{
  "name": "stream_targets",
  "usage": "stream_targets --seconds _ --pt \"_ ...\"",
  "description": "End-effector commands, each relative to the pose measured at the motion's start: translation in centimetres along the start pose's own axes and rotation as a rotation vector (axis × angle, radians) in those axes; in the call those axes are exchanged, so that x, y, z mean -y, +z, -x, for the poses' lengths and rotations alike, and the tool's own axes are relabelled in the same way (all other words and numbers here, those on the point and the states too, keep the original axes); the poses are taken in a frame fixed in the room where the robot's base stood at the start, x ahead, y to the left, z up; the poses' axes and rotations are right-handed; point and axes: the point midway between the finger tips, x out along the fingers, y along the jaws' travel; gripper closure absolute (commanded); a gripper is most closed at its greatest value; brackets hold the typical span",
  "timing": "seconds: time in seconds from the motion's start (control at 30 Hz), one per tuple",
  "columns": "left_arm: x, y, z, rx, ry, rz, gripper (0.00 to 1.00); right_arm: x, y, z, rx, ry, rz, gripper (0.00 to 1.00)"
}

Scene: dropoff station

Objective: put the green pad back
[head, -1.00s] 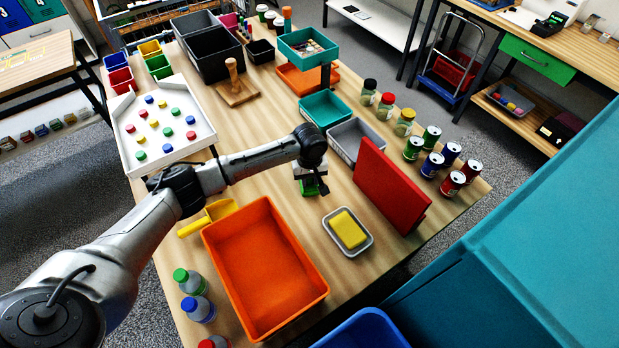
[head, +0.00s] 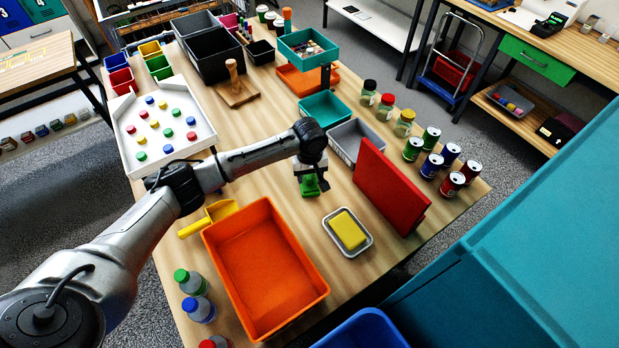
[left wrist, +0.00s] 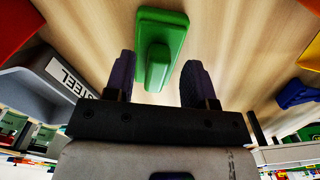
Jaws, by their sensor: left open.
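The green pad (head: 312,188) lies on the wooden table, partly hidden under my left gripper (head: 311,180) in the head view. In the left wrist view, the green pad (left wrist: 177,25) is a flat green block with a raised green grip on top. My left gripper (left wrist: 157,80) is open, with one dark finger on each side of that grip. The fingers look apart from the grip, and nothing is held. I cannot tell how high the fingertips are above the table. My right gripper is not in view.
An orange tray (head: 264,327), a grey dish with a yellow block (head: 349,230) and a red upright panel (head: 391,187) surround the gripper. A grey bin (head: 341,151), labelled STEEL in the left wrist view, stands behind it. Several jars and cans stand at the right.

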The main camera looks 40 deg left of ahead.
Motion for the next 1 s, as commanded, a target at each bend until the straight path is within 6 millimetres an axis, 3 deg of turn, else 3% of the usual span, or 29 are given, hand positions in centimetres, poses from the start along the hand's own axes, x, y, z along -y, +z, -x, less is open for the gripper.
stream_targets --seconds 0.2,0.5,1.0 --pt "-0.1 0.0 4.6 -0.001 0.004 -0.002 0.50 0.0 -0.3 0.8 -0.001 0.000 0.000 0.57" --pt "-0.1 0.0 8.6 -0.001 0.003 -0.001 0.50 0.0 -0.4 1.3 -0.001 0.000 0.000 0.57" --pt "0.0 0.0 9.8 0.000 0.001 -0.001 0.50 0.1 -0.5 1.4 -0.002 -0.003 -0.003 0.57"
